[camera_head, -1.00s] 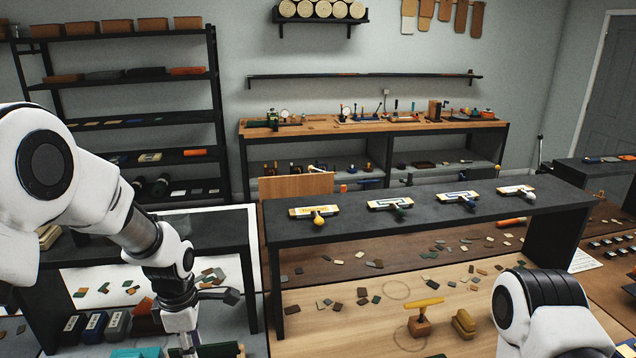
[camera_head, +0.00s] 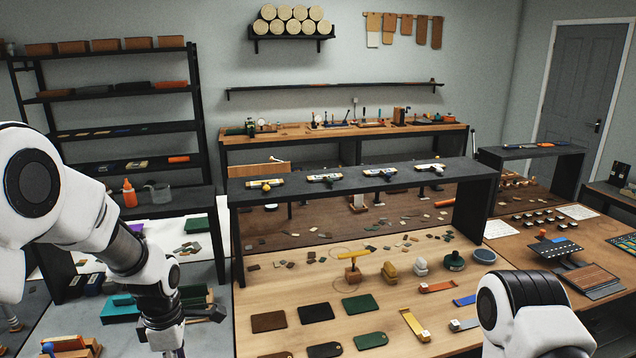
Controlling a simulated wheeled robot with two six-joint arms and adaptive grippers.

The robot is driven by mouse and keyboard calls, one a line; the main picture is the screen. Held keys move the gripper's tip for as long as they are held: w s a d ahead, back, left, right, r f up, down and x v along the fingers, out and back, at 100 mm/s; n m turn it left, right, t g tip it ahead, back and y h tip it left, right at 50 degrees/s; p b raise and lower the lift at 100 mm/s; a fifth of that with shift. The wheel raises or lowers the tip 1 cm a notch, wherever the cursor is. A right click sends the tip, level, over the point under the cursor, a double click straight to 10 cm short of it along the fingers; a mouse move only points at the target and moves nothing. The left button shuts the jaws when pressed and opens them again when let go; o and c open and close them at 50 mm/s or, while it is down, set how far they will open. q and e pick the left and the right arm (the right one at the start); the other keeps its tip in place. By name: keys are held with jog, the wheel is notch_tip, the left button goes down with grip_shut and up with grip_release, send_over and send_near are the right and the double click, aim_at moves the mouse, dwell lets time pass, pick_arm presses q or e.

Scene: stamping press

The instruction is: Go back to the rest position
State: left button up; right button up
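My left arm comes in from the left and bends down over the left part of the bench. Its wrist shows at the bottom edge, but the fingers are cut off below the frame. My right arm shows only as a white and black joint at the bottom right; its gripper is out of the picture. Nothing held can be seen at either arm.
A dark raised shelf (camera_head: 345,183) carries several stamps.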

pick_arm(q)
notch_tip(320, 180, down, 8)
jog(key=g+b, duration=0.1)
jog(key=g, duration=0.1)
jog(key=s+f+m+g+b, duration=0.1)
jog(key=s+f+m+b, duration=0.3)
jog(key=s+f, duration=0.95)
jog(key=s+f+m+g+b, duration=0.1)
jog(key=s+f+m+b, duration=0.2)
jog(key=s+f+m, duration=0.75)
jog(key=m+t, duration=0.1)
jog(key=m, duration=0.1)
jog(key=s+m+t, duration=0.1)
jog(key=m, duration=0.1)
jog(key=s+m+t, duration=0.1)
jog(key=m+t, duration=0.1)
jog(key=shift+d+r+p, duration=0.25)
jog(key=shift+d+p, duration=0.05)
jog(key=shift+d, duration=0.05)
pick_arm(e)
notch_tip(320, 180, down, 8)
jog(key=w, duration=0.1)
jog(key=shift+a, duration=0.2)
